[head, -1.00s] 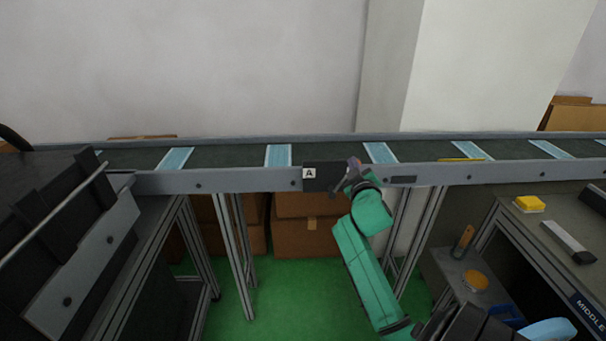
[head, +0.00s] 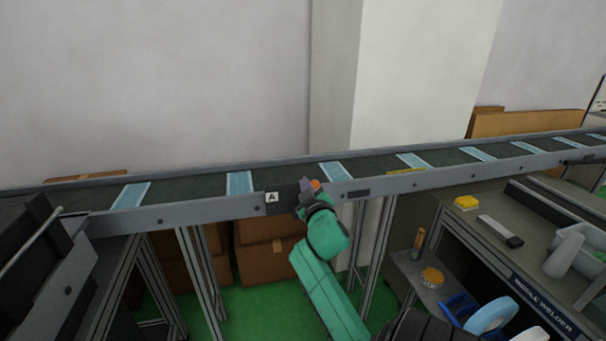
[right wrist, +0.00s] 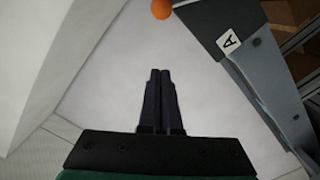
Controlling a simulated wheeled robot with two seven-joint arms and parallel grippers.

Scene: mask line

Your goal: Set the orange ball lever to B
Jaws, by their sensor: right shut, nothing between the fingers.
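The lever's orange ball (head: 315,184) shows just above my right gripper in the head view, at the conveyor's front rail. The ball also shows at the top edge of the right wrist view (right wrist: 161,9). A dark plate (head: 284,198) with a white "A" label (head: 271,198) is on the rail, left of the ball. No B label is visible; my gripper and arm cover part of this area. My right gripper (right wrist: 159,74) is shut and empty, its fingertips apart from the ball in the wrist picture. My left gripper is out of view.
The conveyor (head: 290,178) carries several blue-white masks and runs across the view. Cardboard boxes (head: 265,262) sit under the conveyor. A dark machine is at left.

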